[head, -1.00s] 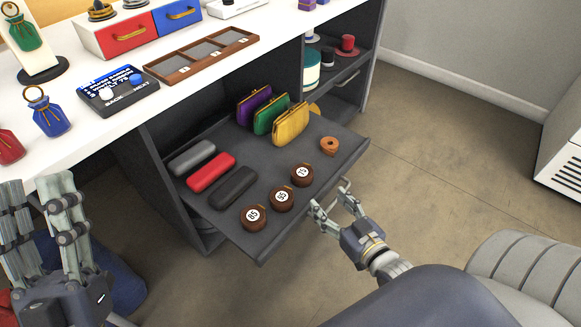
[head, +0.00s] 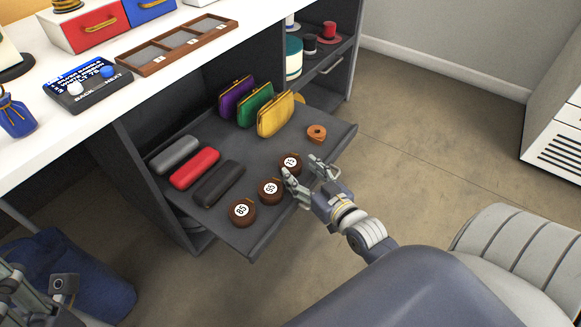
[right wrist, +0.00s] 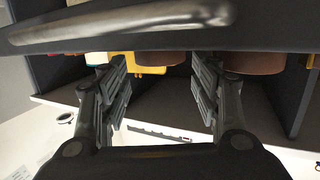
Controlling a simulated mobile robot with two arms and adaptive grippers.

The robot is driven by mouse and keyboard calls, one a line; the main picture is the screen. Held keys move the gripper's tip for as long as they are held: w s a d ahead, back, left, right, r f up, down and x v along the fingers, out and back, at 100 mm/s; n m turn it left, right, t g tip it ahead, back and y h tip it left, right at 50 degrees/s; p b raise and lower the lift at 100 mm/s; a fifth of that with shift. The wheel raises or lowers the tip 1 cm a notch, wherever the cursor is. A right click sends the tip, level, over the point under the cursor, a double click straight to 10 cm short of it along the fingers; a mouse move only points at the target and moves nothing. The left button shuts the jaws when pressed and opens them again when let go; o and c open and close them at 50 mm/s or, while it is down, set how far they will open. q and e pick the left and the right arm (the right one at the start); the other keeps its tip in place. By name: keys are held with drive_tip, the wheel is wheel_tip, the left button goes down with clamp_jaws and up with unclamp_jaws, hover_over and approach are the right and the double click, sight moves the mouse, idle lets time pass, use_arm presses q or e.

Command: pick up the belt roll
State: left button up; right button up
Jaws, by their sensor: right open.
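Three dark brown belt rolls with white number labels stand in a row near the front edge of the pulled-out drawer: one marked 85 (head: 241,210), one marked 95 (head: 269,189) and one that looks like 75 (head: 290,163). My right gripper (head: 303,168) is open and empty at the drawer's front edge, close beside the 75 roll. In the right wrist view, its fingers (right wrist: 160,92) are spread, with brown rolls (right wrist: 254,62) partly hidden behind the drawer front. My left gripper (head: 35,290) is partly cut off at the lower left, away from the drawer.
The white counter (head: 60,135) lies behind.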

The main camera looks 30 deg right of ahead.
sight(292, 164)
drive_tip(key=w, duration=0.1)
drive_tip(key=w+f+b, duration=0.1)
drive_tip(key=w, duration=0.1)
drive_tip(key=shift+w+b, duration=0.3)
drive_tip(key=shift+w, duration=0.3)
drive_tip(key=c, duration=0.8)
drive_tip(key=shift+r, duration=0.1)
